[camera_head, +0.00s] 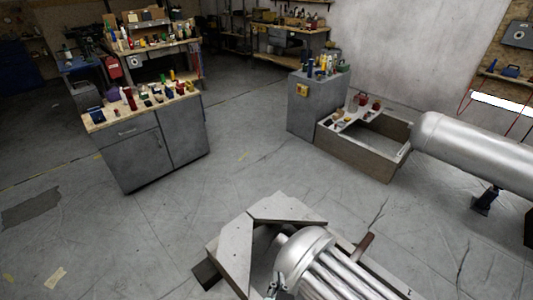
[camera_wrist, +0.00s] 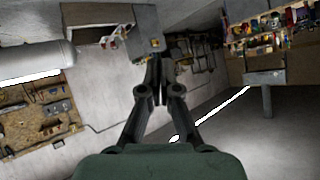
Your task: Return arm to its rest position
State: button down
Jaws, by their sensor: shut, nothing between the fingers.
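My gripper (camera_wrist: 158,62) shows in the wrist view, its two dark fingers closed together with nothing between them. It points out into the room, which appears tilted in this view, and it touches nothing that I can see.
A grey cabinet (camera_head: 165,145) with bottles and tools stands at left. A grey box (camera_head: 306,110) and an open crate (camera_head: 353,155) stand at centre right, beside a large metal cylinder (camera_head: 480,155). The middle floor is clear.

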jog(key=s+a+r+n+t+p, duration=0.1)
jog(key=a+r+n+p, duration=0.1)
jog(key=r+p, duration=1.85)
jog(key=s+a+r+n+p, duration=0.1)
jog(key=s+r+n+p, duration=0.1)
jog(key=r+p, duration=1.85)
notch_tip(320, 180, down, 55)
jog(key=b, duration=6)
jog(key=shift+a+y+b, duration=0.15)
jog(key=shift+y+b, duration=0.15)
